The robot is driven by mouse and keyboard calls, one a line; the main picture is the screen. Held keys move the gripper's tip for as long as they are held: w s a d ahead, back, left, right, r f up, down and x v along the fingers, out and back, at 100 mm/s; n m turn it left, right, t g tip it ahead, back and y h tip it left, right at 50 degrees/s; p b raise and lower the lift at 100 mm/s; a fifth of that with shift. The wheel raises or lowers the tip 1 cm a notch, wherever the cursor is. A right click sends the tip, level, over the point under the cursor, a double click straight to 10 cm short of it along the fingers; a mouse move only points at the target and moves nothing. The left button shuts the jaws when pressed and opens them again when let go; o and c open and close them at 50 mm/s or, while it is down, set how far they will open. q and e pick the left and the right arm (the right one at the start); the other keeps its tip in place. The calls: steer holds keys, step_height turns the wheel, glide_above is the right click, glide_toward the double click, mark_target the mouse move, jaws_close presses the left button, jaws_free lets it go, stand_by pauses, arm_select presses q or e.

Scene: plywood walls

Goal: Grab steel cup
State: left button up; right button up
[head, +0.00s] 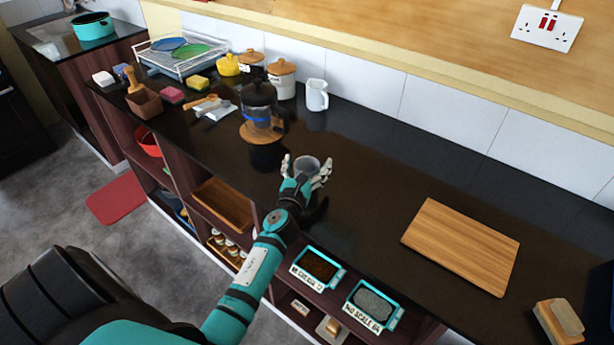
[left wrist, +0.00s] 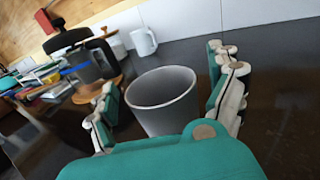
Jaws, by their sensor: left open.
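The steel cup (head: 306,166) stands upright on the dark countertop, a plain grey cup with an open top. In the left wrist view the cup (left wrist: 164,98) sits between the fingers, and its lower part is hidden behind my gripper's palm. In the left wrist view gaps show between the fingers and the cup's wall. My right gripper is not in view.
A French press (head: 259,100) stands on a wooden coaster behind and left of the cup. A white mug (head: 317,95) and lidded jars (head: 281,79) are near the wall. A wooden board (head: 462,245) lies at right. The counter between cup and board is clear.

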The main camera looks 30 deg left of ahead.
arm_select(q)
steer(key=shift+s, duration=0.1)
steer(key=shift+r, duration=0.1)
steer(key=shift+c, duration=1.2)
steer(key=c, duration=1.2)
